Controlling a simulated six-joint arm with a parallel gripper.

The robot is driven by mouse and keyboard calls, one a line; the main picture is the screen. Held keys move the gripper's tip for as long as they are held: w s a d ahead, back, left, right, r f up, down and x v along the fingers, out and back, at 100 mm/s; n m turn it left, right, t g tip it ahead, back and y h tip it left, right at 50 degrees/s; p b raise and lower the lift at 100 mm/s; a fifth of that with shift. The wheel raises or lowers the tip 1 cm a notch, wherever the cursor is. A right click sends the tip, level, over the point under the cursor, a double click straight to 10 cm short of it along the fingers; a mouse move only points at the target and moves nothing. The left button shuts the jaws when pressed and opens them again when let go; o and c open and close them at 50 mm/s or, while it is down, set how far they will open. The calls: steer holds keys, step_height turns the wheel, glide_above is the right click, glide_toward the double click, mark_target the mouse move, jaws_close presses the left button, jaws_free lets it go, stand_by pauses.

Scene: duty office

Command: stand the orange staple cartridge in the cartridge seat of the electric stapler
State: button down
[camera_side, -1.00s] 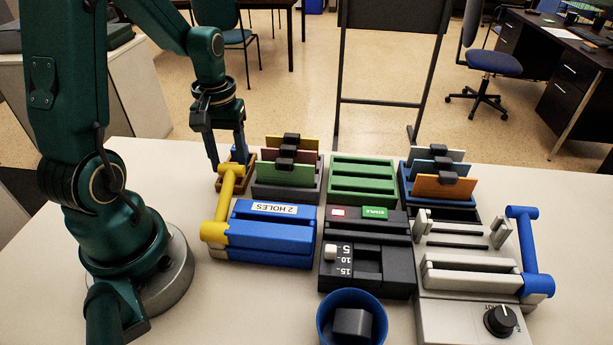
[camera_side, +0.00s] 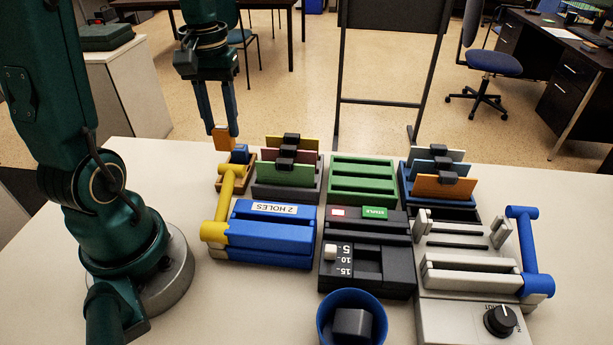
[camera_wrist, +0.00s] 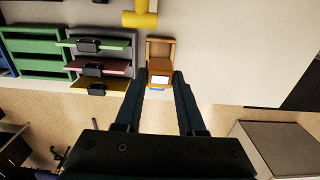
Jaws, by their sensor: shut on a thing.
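The orange staple cartridge (camera_side: 223,141) is held between the fingertips of my gripper (camera_side: 221,130), in the air above the small wooden tray at the back left. In the wrist view the orange cartridge (camera_wrist: 160,67) shows between the two fingers of my gripper (camera_wrist: 162,82). The electric stapler (camera_side: 366,255) is the black unit in the middle of the table, with a green STAPLE label and a number slider. I cannot make out its cartridge seat clearly. My gripper is to the left of the stapler and farther back.
The wooden tray (camera_side: 250,179) holds a blue piece (camera_side: 239,154). Card racks (camera_side: 287,190) and a green rack (camera_side: 361,182) line the back. A blue cup (camera_side: 326,318) stands in front.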

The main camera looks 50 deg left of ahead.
steer(key=shift+r+n, duration=0.3)
steer(key=shift+r, duration=0.4)
steer(key=shift+w+a+r+n, duration=0.15)
steer(key=shift+r+n, duration=0.1)
steer(key=shift+n, duration=0.25)
steer(key=shift+w+d+r+n, duration=0.1)
steer(key=shift+r+n, duration=0.15)
steer(key=shift+n, duration=0.25)
steer(key=w+d, duration=0.4)
steer(key=d, duration=0.8)
steer(key=w+d, duration=0.4)
steer(key=d, duration=0.7)
steer(key=s+d+m, duration=0.3)
steer(key=d, duration=0.4)
steer(key=shift+d+f, duration=0.2)
steer(key=shift+f, duration=3.85)
